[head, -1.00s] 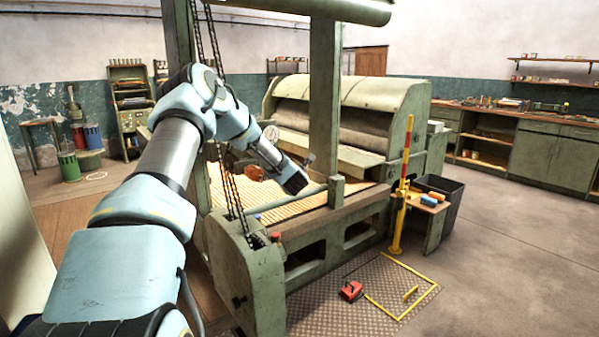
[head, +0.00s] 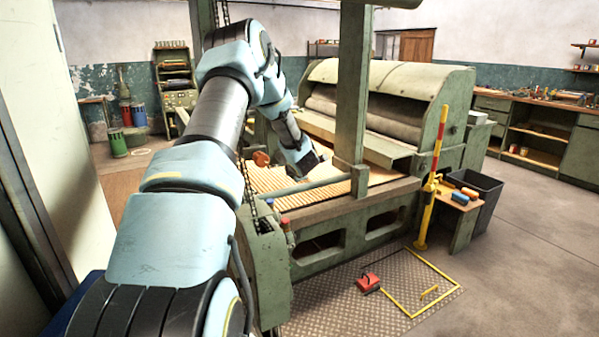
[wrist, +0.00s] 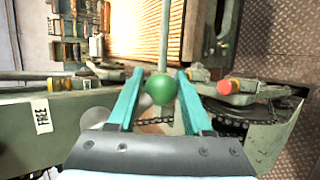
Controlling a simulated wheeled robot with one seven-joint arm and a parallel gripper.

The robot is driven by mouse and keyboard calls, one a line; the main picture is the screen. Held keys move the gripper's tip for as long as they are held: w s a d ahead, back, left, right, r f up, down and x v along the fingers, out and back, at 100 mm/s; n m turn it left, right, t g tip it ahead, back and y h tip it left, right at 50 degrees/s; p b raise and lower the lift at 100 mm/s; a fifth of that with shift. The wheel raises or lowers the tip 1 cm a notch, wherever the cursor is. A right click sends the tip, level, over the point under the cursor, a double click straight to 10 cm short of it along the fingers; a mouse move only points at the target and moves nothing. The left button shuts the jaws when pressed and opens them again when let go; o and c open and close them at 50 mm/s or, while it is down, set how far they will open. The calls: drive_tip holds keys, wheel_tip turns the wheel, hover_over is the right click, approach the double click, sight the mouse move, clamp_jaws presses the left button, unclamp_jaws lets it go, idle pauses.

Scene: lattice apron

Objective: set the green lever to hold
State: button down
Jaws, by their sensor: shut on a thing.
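The green lever's round knob (wrist: 160,88) is in the middle of the wrist view, between the teal fingers of my gripper (wrist: 159,90), which is shut on it. The lever's thin grey rod (wrist: 164,42) runs up the picture from the knob. A plate marked FREE (wrist: 41,116) is at the left of the wrist view; I see no plate marked hold. In the head view my gripper (head: 318,161) is over the slatted bed of the green machine (head: 322,268). The lever cannot be made out there.
A red button (wrist: 227,87) sits right of the knob, and a chain runs below it. In the head view, a machine post (head: 352,90) stands close right of my gripper. A yellow-red post (head: 431,190) and a red object (head: 368,282) are to the right.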

drive_tip(key=shift+w+a, duration=0.1)
drive_tip(key=shift+a, duration=0.4)
drive_tip(key=shift+c, duration=1.4)
unclamp_jaws()
drive_tip(key=shift+d, duration=0.1)
drive_tip(key=shift+r, duration=0.1)
drive_tip(key=shift+d, duration=0.2)
drive_tip(key=shift+s, duration=0.25)
drive_tip(key=b+v, duration=0.3)
drive_tip(key=v, duration=0.7)
drive_tip(key=shift+r+b, duration=0.2)
drive_tip(key=shift+b, duration=0.2)
drive_tip(key=shift+s, duration=0.1)
